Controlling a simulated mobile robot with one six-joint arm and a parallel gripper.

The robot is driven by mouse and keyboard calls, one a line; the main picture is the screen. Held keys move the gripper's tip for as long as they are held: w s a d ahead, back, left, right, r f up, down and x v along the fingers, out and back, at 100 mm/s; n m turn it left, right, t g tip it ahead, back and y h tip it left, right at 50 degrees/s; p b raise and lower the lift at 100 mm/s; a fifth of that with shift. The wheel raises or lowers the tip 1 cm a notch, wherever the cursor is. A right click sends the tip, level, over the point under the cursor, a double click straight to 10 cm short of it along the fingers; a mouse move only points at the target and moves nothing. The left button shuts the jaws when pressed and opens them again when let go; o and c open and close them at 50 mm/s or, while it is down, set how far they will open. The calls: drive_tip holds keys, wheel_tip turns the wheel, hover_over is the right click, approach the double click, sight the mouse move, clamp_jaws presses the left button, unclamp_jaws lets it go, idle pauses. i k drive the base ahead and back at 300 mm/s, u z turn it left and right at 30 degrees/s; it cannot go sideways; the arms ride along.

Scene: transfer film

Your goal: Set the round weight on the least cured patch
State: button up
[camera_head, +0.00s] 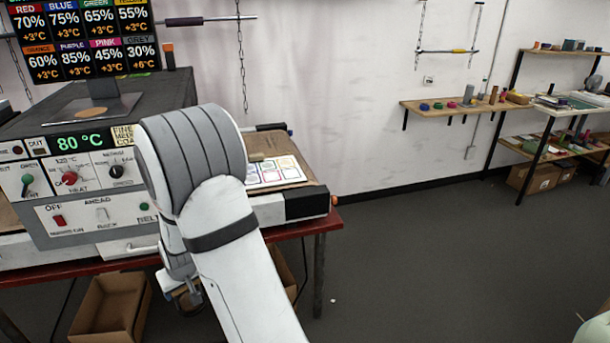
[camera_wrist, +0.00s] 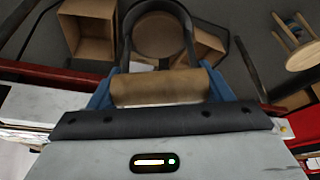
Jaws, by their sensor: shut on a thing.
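In the wrist view my gripper (camera_wrist: 160,84) has blue fingers shut on a tan cylindrical grip (camera_wrist: 160,87). A dark loop (camera_wrist: 188,40) reaches beyond the grip, around a brown round shape (camera_wrist: 158,36); I cannot tell whether these belong to the held thing. In the head view my arm hides most of the gripper, low beside the table. A white sheet with colour-outlined patches (camera_head: 274,170) lies on the machine's bed at right. The screen (camera_head: 82,38) lists percentages by colour: grey is lowest at 30%, pink 45%, purple highest at 85%. I cannot identify the round weight for certain.
The control machine (camera_head: 75,185) shows 80 °C and stands on a red-edged table (camera_head: 325,219). Cardboard boxes (camera_head: 110,308) sit below on the floor. A wall shelf (camera_head: 470,107) holds small coloured round items. A wooden stool (camera_wrist: 300,45) shows in the wrist view. Floor at right is mostly clear.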

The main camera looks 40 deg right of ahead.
sight(291, 173)
drive_tip(key=z, duration=0.6)
drive_tip(key=i, duration=0.3)
drive_tip(key=z, duration=0.25)
drive_tip(key=k, duration=0.6)
drive_tip(key=z, duration=0.05)
